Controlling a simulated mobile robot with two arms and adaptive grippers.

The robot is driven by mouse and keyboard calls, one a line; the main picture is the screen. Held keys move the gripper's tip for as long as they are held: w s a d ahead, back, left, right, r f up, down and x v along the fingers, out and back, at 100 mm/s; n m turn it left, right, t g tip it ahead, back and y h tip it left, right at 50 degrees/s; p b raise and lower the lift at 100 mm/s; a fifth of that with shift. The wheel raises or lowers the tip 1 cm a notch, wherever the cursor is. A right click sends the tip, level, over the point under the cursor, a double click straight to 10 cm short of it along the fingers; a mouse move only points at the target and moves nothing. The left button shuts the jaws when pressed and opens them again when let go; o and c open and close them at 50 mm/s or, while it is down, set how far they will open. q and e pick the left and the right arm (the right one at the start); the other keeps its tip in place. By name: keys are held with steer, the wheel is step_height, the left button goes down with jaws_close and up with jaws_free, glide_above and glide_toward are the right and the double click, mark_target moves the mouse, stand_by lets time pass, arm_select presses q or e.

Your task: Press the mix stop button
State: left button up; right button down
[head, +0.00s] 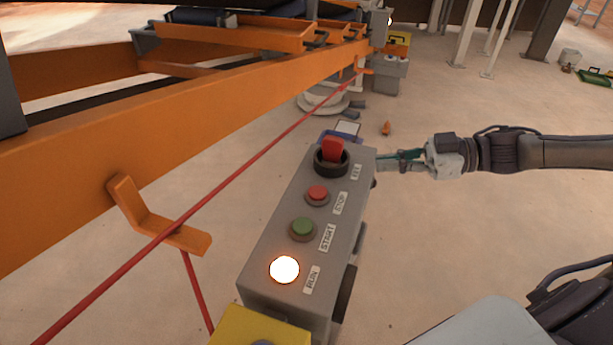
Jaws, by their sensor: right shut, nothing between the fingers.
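A grey control box (272,243) stands in the middle of the head view. A red rotary switch (333,150) on a black base sits at the far end. My right gripper (388,159) is shut and empty, just right of the box's far end, pointing left. Whether it touches the box I cannot tell. My left gripper is not in view.
An orange conveyor frame (190,110) with a red pull cord (240,171) runs along the left. A yellow box (258,328) adjoins the control box's near end. The floor to the right is mostly clear. A green crate (596,77) lies far right.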

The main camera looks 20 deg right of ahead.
steer(key=shift+s+a+r+g+y, duration=0.3)
steer(key=shift+s+a+r+g, duration=0.2)
steer(key=shift+a+r, duration=0.2)
steer(key=shift+d, duration=0.1)
steer(key=p, duration=0.1)
glide_above(329, 198)
steer(key=shift+s+d+f, duration=0.1)
steer(key=shift+d+f, duration=0.35)
steer(key=shift+f, duration=0.3)
steer(key=f, duration=0.1)
steer(key=f+p, duration=0.1)
steer(key=f, duration=0.1)
steer(key=shift+w+a+f, duration=0.2)
steer(key=shift+a, duration=0.2)
steer(key=shift+f, duration=0.65)
